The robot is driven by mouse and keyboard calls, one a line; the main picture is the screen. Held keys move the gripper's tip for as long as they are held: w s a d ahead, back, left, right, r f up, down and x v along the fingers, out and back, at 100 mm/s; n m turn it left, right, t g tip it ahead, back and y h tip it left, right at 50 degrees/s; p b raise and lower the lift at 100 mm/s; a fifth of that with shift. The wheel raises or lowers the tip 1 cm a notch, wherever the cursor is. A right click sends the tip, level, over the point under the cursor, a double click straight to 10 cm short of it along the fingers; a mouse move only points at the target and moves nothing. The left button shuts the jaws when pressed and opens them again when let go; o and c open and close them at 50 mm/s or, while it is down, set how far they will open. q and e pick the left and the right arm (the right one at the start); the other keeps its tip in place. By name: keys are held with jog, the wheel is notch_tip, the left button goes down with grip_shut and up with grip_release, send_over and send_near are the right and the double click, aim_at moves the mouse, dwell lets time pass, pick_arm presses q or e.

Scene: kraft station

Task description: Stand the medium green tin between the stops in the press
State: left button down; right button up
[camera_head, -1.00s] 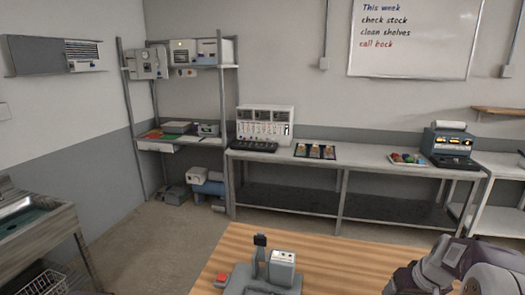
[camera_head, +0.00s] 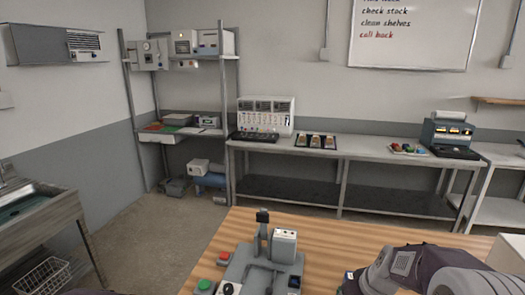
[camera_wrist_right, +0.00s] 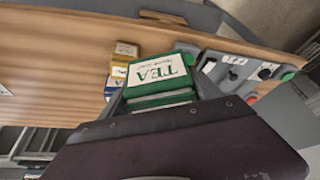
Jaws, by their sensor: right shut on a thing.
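In the right wrist view my right gripper (camera_wrist_right: 161,92) is shut on a green tin (camera_wrist_right: 160,70) with a white label reading TEA, one finger on each side. The press (camera_wrist_right: 236,68) is grey and stands to the right of the tin in that view, apart from it. In the head view the press (camera_head: 262,268) stands on the wooden table at the bottom, with a dark-topped upright post and a pale block. My right arm comes in from the right; its gripper and the tin are not clearly seen there. My left gripper is not in view.
A yellow tin (camera_wrist_right: 125,50) and a partly hidden blue and white tin (camera_wrist_right: 112,75) are left of the held tin in the wrist view. Green (camera_head: 204,285) and red (camera_head: 224,256) buttons sit at the press's left. The wooden table (camera_head: 345,238) is clear behind the press.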

jog(key=s+a+f+m+b, duration=0.2)
jog(key=a+f, duration=0.3)
jog(key=f, duration=0.3)
jog(key=shift+s+a+f+h+b, duration=0.15)
jog(key=shift+s+h+b, duration=0.25)
jog(key=shift+s, duration=0.05)
